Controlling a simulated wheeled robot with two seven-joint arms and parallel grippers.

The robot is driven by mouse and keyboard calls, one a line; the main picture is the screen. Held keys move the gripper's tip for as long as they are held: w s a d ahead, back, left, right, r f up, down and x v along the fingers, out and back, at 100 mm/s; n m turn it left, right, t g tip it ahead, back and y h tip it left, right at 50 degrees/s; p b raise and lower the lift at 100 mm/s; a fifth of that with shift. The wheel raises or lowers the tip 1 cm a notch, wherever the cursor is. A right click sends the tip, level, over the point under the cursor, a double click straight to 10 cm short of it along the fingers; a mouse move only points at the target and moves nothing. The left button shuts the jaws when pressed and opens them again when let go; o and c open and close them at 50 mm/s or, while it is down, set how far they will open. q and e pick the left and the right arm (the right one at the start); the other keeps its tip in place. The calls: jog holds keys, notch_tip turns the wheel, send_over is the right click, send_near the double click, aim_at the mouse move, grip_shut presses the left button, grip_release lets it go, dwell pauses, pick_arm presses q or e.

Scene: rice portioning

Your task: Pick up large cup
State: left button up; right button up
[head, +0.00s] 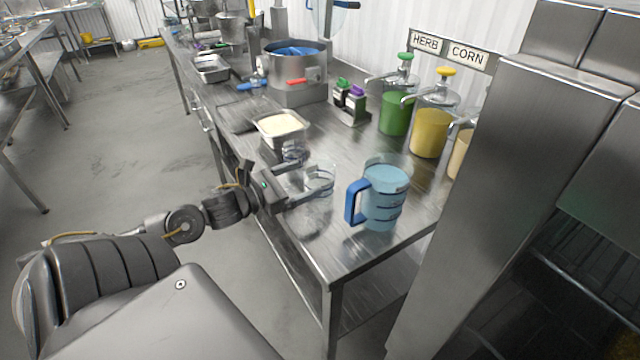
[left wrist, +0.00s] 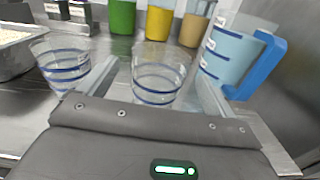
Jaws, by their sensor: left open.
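The large cup (head: 385,200) is a light-blue see-through measuring cup with dark-blue marks and a blue handle. It stands upright on the steel table near its front right corner. It also shows at the right of the left wrist view (left wrist: 228,58), its handle facing right. My left gripper (head: 313,180) is open, low over the table, left of the large cup. In the left wrist view a small clear cup with blue rings (left wrist: 158,82) stands between the open fingers; I cannot tell whether they touch it. Another clear cup (left wrist: 62,68) stands outside the left finger. My right gripper is not in view.
A steel pan of pale grains (head: 284,143) stands behind my left gripper. Green (head: 396,115) and yellow (head: 431,135) pump dispensers line the back edge. A tall steel cabinet (head: 500,180) stands close on the right. The table's front edge is near the large cup.

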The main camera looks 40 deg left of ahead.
aim_at(332, 168)
pick_arm(q)
jog(key=shift+p+x, duration=0.75)
jog(key=shift+x, duration=1.2)
jog(key=shift+w+d+f, duration=0.1)
jog(key=shift+w+d, duration=0.15)
jog(key=shift+w, duration=0.45)
jog(key=c, duration=1.1)
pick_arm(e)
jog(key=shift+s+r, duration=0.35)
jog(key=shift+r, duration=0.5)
